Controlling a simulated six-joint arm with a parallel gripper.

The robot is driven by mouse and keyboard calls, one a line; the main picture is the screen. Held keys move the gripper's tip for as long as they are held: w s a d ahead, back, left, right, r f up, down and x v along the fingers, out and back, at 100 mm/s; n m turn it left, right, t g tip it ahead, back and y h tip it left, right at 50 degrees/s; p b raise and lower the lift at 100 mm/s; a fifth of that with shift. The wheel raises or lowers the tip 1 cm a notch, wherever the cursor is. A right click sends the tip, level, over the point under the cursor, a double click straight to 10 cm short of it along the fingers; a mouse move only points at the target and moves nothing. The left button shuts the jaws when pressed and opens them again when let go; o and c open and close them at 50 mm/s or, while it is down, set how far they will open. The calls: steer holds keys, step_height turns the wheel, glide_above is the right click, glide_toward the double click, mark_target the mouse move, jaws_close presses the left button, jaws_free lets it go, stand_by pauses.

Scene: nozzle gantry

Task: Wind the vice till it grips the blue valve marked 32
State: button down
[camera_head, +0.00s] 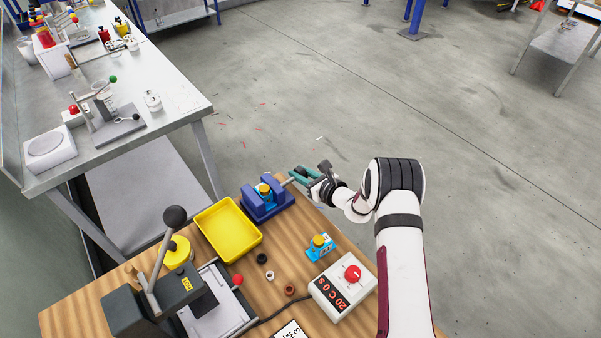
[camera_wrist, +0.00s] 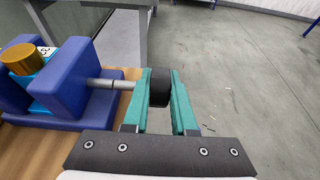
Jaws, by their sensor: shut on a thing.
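The purple-blue vice (camera_head: 268,207) stands at the far edge of the wooden table; it also shows in the wrist view (camera_wrist: 80,75). A blue valve with a gold cap (camera_wrist: 18,56) sits between its jaws, with part of a white label showing; I cannot read the number. Whether both jaws touch it I cannot tell. A metal screw rod (camera_wrist: 108,84) runs from the vice to a black knob (camera_wrist: 160,88). My gripper (camera_head: 311,176) has its teal fingers shut on this knob, one each side.
A yellow tray (camera_head: 229,231) is left of the vice. A white control box with a red knob (camera_head: 343,285) stands near my arm. Small rings (camera_head: 262,258) lie between. A black lever press (camera_head: 155,300) stands front left. Beyond the table edge is open floor.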

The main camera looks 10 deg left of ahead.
steer(key=c, duration=0.7)
jaws_free()
steer(key=v, duration=1.5)
steer(key=shift+s+d+r, duration=0.25)
steer(key=w+a+r+t+y, duration=0.2)
steer(key=w+a, duration=0.3)
step_height(320, 180, down, 8)
steer(key=shift+t+y, duration=0.4)
steer(key=x, duration=0.7)
steer(key=shift+w+a+r, duration=0.25)
steer(key=shift+a, duration=0.05)
